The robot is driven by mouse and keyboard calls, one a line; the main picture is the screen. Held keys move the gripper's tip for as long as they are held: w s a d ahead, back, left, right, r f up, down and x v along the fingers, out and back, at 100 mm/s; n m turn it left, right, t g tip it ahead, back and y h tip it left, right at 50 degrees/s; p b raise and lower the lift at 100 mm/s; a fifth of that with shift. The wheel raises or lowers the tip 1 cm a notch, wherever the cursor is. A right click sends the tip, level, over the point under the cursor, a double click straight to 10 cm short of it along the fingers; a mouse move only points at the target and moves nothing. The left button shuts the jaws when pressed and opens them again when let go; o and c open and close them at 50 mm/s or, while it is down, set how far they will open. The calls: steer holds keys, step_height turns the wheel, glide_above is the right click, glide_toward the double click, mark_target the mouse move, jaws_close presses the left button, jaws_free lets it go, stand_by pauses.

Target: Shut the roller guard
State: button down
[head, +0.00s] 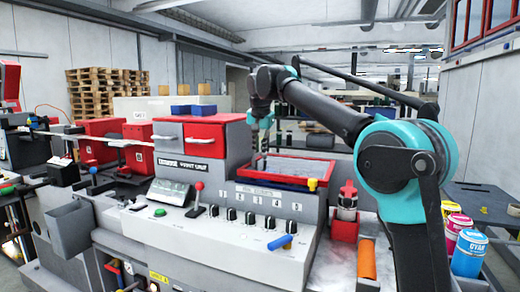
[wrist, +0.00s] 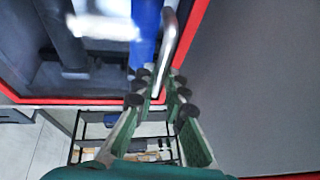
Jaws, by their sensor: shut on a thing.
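What looks like the roller guard, a red-edged frame (head: 300,157), is on top of the machine in the head view, behind the row of knobs. In the wrist view its red edge (wrist: 60,101) runs around a dark opening, and a curved silver handle (wrist: 169,45) stands along its right side. My gripper (wrist: 160,88) is shut on the silver handle, its fingertips close around the lower end. In the head view my gripper (head: 261,150) points down at the frame's left rear; its fingertips are hard to make out. I cannot tell how far the guard is open.
A blue roller-like part (wrist: 146,35) lies beside the handle. A grey panel (wrist: 255,90) fills the right of the wrist view. The red drawer unit (head: 203,133) stands left of my gripper. A red lever (head: 198,196) and several knobs line the front panel. Paint cans (head: 469,252) stand at right.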

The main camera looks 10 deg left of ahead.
stand_by(0.3)
steer(key=shift+w+a, duration=0.2)
steer(key=shift+a, duration=1.1)
steer(key=c, duration=1.6)
jaws_free()
steer(key=shift+a, duration=0.15)
steer(key=shift+r, duration=0.1)
steer(key=v, duration=1.1)
steer(key=shift+s+r, duration=0.15)
steer(key=shift+r, duration=0.2)
